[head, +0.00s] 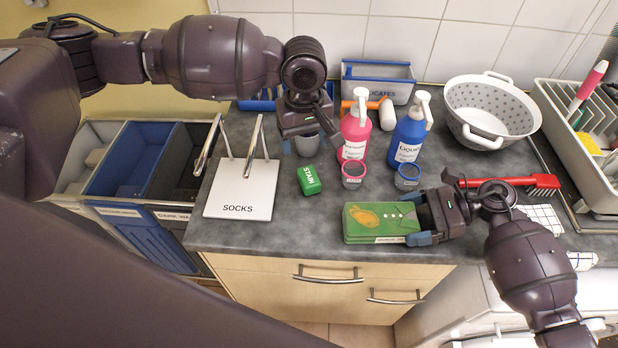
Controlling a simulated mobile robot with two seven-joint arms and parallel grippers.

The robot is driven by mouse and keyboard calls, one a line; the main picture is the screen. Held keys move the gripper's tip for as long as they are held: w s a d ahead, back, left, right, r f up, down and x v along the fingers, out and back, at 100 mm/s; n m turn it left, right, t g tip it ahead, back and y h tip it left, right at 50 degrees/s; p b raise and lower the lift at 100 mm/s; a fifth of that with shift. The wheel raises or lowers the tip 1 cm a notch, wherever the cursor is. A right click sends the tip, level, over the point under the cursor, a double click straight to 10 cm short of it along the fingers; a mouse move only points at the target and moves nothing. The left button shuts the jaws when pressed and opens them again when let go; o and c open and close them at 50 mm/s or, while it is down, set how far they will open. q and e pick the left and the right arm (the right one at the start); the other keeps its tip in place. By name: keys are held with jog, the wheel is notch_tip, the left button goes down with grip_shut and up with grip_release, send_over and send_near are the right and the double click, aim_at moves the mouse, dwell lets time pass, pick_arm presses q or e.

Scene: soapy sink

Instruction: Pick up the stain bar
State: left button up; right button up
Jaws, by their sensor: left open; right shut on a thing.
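The stain bar (309,181) is a small green block with white "STAIN" lettering. It lies tilted in the picture on the dark grey counter, right of the white SOCKS board. My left gripper (311,146) points down, open, just behind the bar in the head view and apart from it. A grey cup-like thing (307,146) shows between or behind its fingers; I cannot tell which. My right gripper (416,219) is shut on the right end of a green box (370,222) with an orange picture, at the counter's front edge.
A pink bottle (355,130) and a blue bottle (408,138) stand right of my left gripper, with a pink-rimmed cup (353,174) and a blue-rimmed cup (407,177) before them. The SOCKS board (240,195) is left. Counter before the bar is clear.

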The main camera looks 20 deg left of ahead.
aim_at(309, 175)
pick_arm(q)
notch_tip(309, 175, down, 6)
jog(key=shift+f, duration=0.2)
jog(key=shift+d+f, duration=0.25)
jog(key=shift+f, duration=1.05)
jog(key=shift+d+f, duration=0.2)
jog(key=shift+f, duration=1.1)
jog(key=c, duration=1.1)
jog(key=shift+r, duration=0.15)
notch_tip(309, 175, up, 10)
jog(key=shift+f, duration=0.1)
